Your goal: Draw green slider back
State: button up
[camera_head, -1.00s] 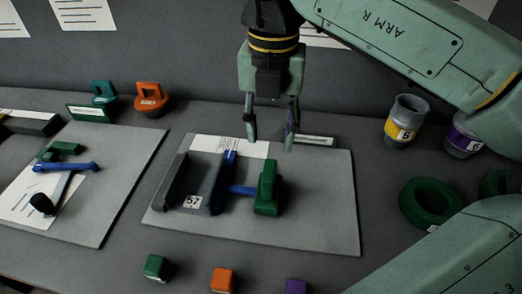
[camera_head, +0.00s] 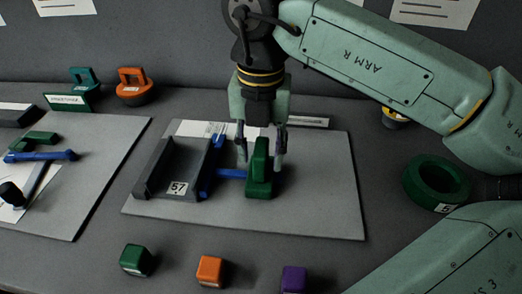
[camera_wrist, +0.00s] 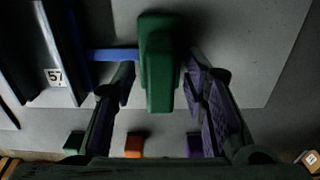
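The green slider (camera_head: 260,171) is an upright green block on the right end of a blue rod (camera_head: 231,173). The rod runs left into a dark grey channel fixture (camera_head: 180,168) labelled 57, on a light grey board (camera_head: 310,195). My gripper (camera_head: 262,160) points down at the slider, its fingers apart on the slider's left and right. In the wrist view the slider (camera_wrist: 158,65) shows between the two open fingers (camera_wrist: 165,85), with a gap visible on each side. The far finger is partly behind the slider in the head view.
Green (camera_head: 136,260), orange (camera_head: 210,270) and purple (camera_head: 293,279) cubes lie in front of the board. A second board (camera_head: 90,185) with a blue-handled mechanism is at left. A green ring (camera_head: 437,184) lies at right. Board space right of the slider is clear.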

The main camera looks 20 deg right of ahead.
jog(key=shift+c, duration=0.4)
grip_shut()
dwell(0.4)
